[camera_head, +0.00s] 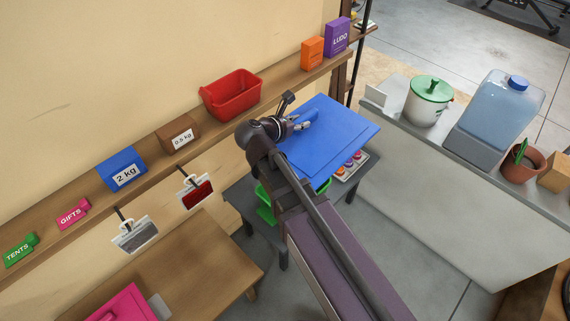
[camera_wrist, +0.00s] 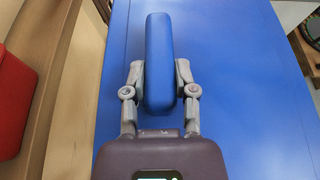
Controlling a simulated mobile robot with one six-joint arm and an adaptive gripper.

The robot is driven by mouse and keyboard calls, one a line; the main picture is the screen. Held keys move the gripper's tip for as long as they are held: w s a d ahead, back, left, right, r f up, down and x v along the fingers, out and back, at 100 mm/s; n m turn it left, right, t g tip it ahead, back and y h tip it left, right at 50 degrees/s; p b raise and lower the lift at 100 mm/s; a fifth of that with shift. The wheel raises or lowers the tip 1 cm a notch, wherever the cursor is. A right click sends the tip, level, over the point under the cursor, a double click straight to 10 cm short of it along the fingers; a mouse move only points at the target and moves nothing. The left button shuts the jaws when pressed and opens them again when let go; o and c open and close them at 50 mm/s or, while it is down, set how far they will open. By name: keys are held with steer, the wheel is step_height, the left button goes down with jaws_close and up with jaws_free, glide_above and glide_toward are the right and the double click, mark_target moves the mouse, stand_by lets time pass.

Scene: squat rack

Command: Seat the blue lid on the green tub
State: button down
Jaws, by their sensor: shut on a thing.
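The blue lid (camera_head: 335,138) is a broad flat panel with a raised bar handle (camera_wrist: 159,60) on top. My gripper (camera_wrist: 160,85) is shut on this handle, one finger on each side, as the wrist view shows. In the head view my gripper (camera_head: 303,122) is at the lid's upper left part. The green tub (camera_head: 265,203) shows only in part, below the lid and behind my arm. The lid and my arm hide most of it. I cannot tell whether the lid touches the tub's rim.
The tub is at a low grey table (camera_head: 238,196), with a tray of small coloured items (camera_head: 350,167) beside it. A wall shelf (camera_head: 150,164) holds a red bin (camera_head: 231,94) close to my gripper. A grey counter on the right bears a white pot (camera_head: 427,103) and a water jug (camera_head: 498,108).

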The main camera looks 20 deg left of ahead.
steer(key=shift+w+d, duration=0.1)
steer(key=shift+w, duration=0.05)
stand_by(0.3)
steer(key=shift+a+f+b, duration=0.3)
steer(key=shift+f+b, duration=0.15)
steer(key=shift+b, duration=0.05)
steer(key=w+a+f+b, duration=0.3)
steer(key=w+f+b, duration=0.1)
steer(key=f+b, duration=0.9)
steer(key=w+a+f+b, duration=0.3)
steer(key=w+f+b, duration=0.1)
steer(key=f+b, duration=1)
steer(key=w+a+f+b, duration=0.4)
steer(key=w+f+b, duration=0.1)
steer(key=f+b, duration=0.8)
steer(key=shift+f+b, duration=0.4)
steer(key=shift+a, duration=0.1)
steer(key=shift+f+b, duration=1.95)
